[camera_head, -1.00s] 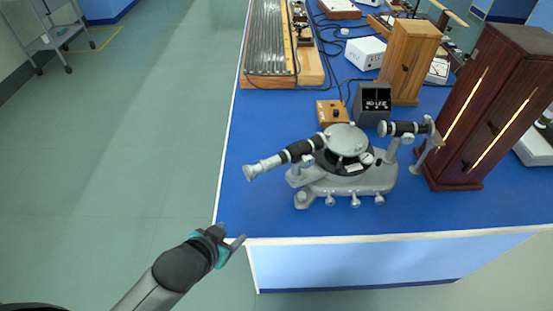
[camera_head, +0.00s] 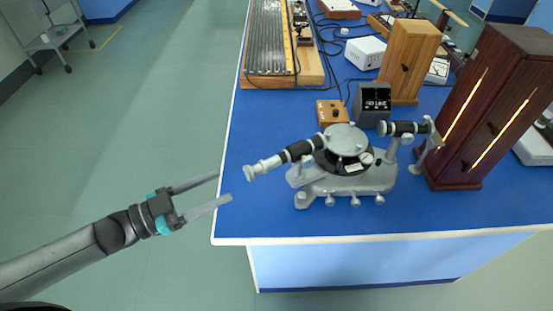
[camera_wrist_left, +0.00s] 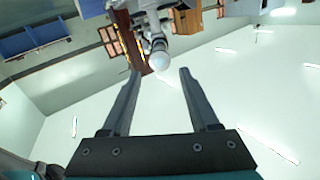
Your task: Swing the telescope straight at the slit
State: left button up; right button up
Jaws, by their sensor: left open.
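The spectrometer (camera_head: 345,170) stands on the blue bench top near its front left corner. Its telescope (camera_head: 283,158), a black tube with silver ends, points out to the left and slightly toward me. The collimator (camera_head: 403,129), with the slit end at the right, faces the dark wooden lamp housing. My left gripper (camera_head: 224,188) is open and empty, at the bench's left edge, left of and a little below the telescope's eyepiece end. In the left wrist view the pale round eyepiece end (camera_wrist_left: 159,60) shows between and beyond the two fingers. My right gripper is out of view.
The dark wooden lamp housing (camera_head: 492,105) with glowing slits stands right of the spectrometer. A small display box (camera_head: 371,103), a wooden switch box (camera_head: 332,112) and a lighter wooden cabinet (camera_head: 408,60) stand behind. Free floor lies left of the bench.

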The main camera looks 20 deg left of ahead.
aim_at(277, 161)
pick_arm(q)
jog(key=b+x, duration=0.1)
jog(key=x, duration=1.4)
jog(key=shift+w, duration=0.1)
jog(key=shift+c, duration=0.3)
grip_shut()
dwell(0.8)
